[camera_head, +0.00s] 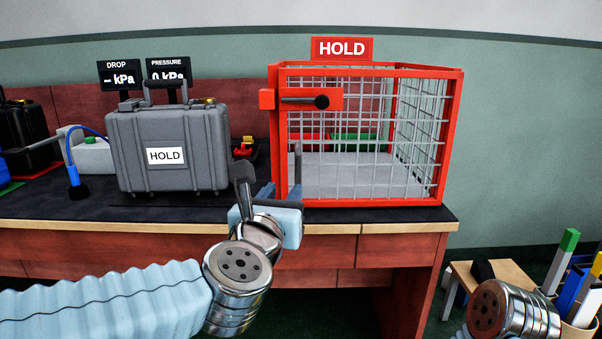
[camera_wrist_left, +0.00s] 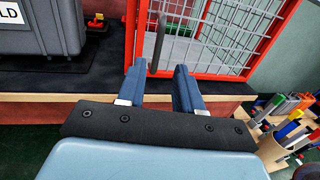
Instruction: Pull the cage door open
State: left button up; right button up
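The red cage (camera_head: 452,140) with grey wire mesh stands on the bench's right end, under a red HOLD sign (camera_head: 342,49). Its front door looks closed. A red latch plate with a dark knobbed bolt (camera_head: 305,100) sits at the door's upper left. My left gripper (camera_head: 270,190) is in front of the door's lower left edge. In the left wrist view its blue fingers (camera_wrist_left: 160,85) are apart and empty. A dark upright door handle (camera_wrist_left: 158,45) shows just ahead, in line with the gap; contact cannot be told. My right gripper is out of view.
A grey case (camera_head: 205,150) labelled HOLD stands on the dark bench top (camera_head: 150,210), left of the cage. Two display screens (camera_head: 120,75) are behind it. A small wooden table (camera_head: 490,272) with coloured items beside it is at lower right. The space before the bench is open.

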aim_at(297, 169)
pick_arm(q)
jog(key=w+d, duration=0.1)
jog(key=w, duration=0.3)
jog(key=w+p, duration=0.1)
jog(key=w, duration=0.3)
jog(key=w+d+p, duration=0.1)
jog(key=w, duration=0.4)
jog(key=shift+w+d+f, duration=0.1)
jog(key=shift+d, duration=0.2)
jog(key=shift+c, duration=0.3)
grip_shut()
